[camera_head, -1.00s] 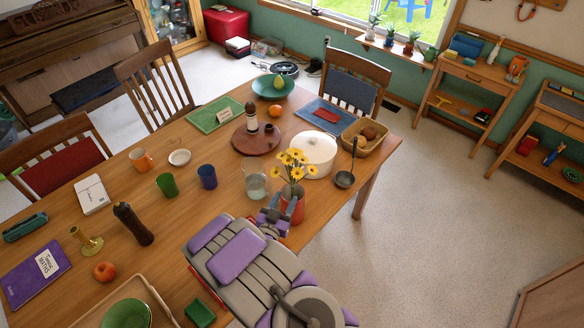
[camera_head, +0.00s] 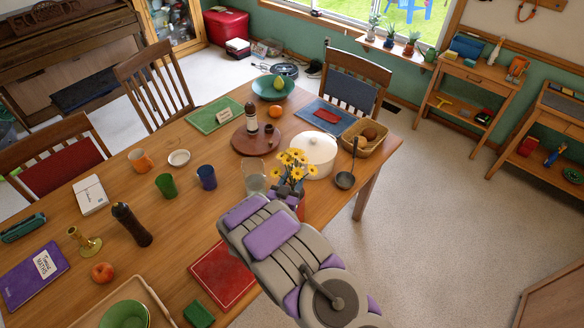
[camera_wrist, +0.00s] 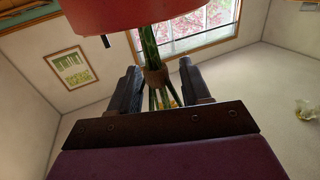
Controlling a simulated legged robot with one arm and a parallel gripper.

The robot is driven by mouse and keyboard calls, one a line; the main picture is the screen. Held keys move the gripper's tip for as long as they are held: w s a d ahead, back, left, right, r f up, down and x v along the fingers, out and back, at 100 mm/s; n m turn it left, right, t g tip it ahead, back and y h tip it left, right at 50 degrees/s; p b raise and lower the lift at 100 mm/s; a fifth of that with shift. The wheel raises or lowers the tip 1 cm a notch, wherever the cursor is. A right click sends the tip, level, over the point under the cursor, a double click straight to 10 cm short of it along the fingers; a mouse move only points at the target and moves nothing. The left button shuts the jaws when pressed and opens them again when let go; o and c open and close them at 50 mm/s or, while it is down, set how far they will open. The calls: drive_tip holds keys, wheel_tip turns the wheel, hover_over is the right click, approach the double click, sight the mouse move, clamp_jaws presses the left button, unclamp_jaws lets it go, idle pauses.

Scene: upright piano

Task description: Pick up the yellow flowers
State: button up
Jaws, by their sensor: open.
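The yellow flowers (camera_head: 291,163) stand in a red vase (camera_head: 301,208) near the table's right front edge. In the wrist view, the red vase (camera_wrist: 130,12) fills the top, and the green stems (camera_wrist: 149,45) run down from it between my fingers, with a bit of yellow bloom below. My gripper (camera_wrist: 160,85) is open, one finger on each side of the stems. In the head view, my gripper (camera_head: 285,188) is at the stems, just below the blooms, and my arm hides part of the vase.
A clear glass (camera_head: 255,176) stands close left of the flowers. A white lidded pot (camera_head: 318,153) is just behind, with a black ladle (camera_head: 345,180) to its right.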

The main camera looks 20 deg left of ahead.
drive_tip(key=shift+c, duration=0.4)
clamp_jaws()
drive_tip(key=shift+r, duration=0.1)
